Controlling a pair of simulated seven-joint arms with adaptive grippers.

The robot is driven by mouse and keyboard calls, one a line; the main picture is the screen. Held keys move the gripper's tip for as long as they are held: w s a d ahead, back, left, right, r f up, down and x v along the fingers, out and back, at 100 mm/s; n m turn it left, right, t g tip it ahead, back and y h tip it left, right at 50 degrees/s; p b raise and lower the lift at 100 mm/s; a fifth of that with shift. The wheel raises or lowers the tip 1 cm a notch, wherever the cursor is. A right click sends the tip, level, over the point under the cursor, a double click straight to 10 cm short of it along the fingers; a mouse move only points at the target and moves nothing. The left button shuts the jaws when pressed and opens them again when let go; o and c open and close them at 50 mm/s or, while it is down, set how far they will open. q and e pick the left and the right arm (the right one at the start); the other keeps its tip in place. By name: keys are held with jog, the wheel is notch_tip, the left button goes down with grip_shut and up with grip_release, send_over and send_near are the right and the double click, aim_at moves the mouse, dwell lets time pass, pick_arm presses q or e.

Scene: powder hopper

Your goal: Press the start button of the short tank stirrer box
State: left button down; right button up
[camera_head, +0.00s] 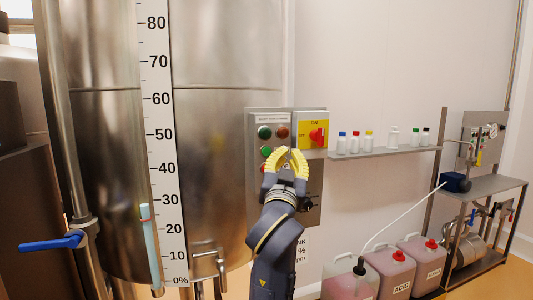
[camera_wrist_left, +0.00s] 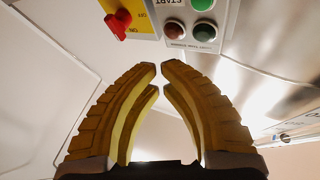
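The grey stirrer control box (camera_head: 256,175) is on the wall beside the large tank, with a small label at its top that is hard to read. Its top row has a dark green round light or button (camera_head: 265,132) and a dark red one (camera_head: 283,132). A brighter green button (camera_head: 266,151) sits below; in the left wrist view the green button (camera_wrist_left: 203,4) is beside an upside-down START label. My left gripper (camera_head: 288,150) is in front of the box, its yellow fingertips together and empty, hiding part of the lower controls. In the wrist view the fingertips (camera_wrist_left: 162,67) appear apart from the buttons.
A yellow panel with a red rotary switch (camera_head: 317,136) adjoins the box on the right. A shelf (camera_head: 385,153) with small bottles is further right. Canisters (camera_head: 392,270) stand below. The steel tank (camera_head: 225,150) with a level scale (camera_head: 160,130) fills the left.

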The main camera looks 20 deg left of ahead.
aim_at(275, 141)
pick_arm(q)
jog(key=w+a, duration=0.5)
jog(key=w, duration=0.2)
jog(key=shift+a, duration=0.2)
dwell(0.4)
jog(key=shift+w+a, duration=0.5)
jog(key=shift+w, duration=0.15)
dwell(2.4)
jog(key=shift+s+d, duration=0.15)
jog(key=shift+s, duration=0.05)
jog(key=shift+s+d, duration=0.35)
jog(key=shift+s, duration=0.1)
jog(key=shift+s, duration=0.1)
dwell(0.4)
jog(key=shift+s+d, duration=0.8)
jog(key=shift+s, duration=0.15)
jog(key=shift+s+d, duration=0.75)
jog(key=shift+s, duration=0.2)
